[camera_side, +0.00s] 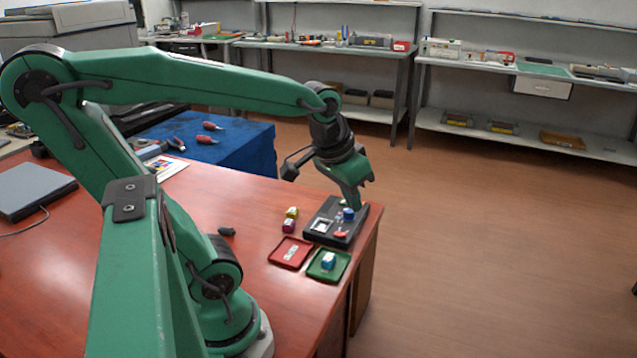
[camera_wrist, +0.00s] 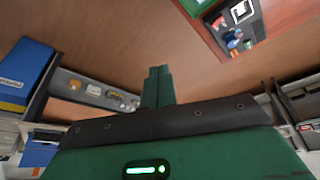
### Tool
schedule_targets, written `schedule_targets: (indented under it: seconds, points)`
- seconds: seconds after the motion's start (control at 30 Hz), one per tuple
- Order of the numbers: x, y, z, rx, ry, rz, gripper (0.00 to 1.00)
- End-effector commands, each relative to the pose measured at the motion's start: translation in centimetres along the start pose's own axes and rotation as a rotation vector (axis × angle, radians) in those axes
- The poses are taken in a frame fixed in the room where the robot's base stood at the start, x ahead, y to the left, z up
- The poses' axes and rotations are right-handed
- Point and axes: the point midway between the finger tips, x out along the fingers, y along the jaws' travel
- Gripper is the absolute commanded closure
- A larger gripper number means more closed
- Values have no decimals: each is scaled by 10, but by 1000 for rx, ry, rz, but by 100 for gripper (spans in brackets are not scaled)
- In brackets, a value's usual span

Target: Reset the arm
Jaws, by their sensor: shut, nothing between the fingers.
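My gripper (camera_side: 357,205) is at the far right end of the red-brown desk, pointing down beside the black device (camera_side: 318,231). In the wrist view its two green fingers (camera_wrist: 159,72) are together with nothing between them. A blue cartridge (camera_side: 348,213) is on the device, close to my fingertips in the side view; whether they touch cannot be told. A yellow cartridge (camera_side: 291,212) and a magenta one (camera_side: 288,225) stand left of the device. A blue and white cartridge (camera_side: 328,261) sits in the green tray (camera_side: 323,276).
A red tray (camera_side: 280,256) with a pale label or strip in it lies left of the green tray. A blue-covered table (camera_side: 240,150) with red-handled tools stands behind. A grey closed box (camera_side: 33,188) lies at the left. The desk's middle is mostly clear.

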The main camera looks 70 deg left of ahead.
Motion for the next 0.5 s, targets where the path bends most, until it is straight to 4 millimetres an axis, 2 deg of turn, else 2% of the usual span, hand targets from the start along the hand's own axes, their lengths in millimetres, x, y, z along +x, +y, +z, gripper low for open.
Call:
schedule_targets:
  seconds: [0.2,0.5]
  points:
    - [-20,22,26,121,81,41,100]
    - [-30,34,43,197,130,69,100]
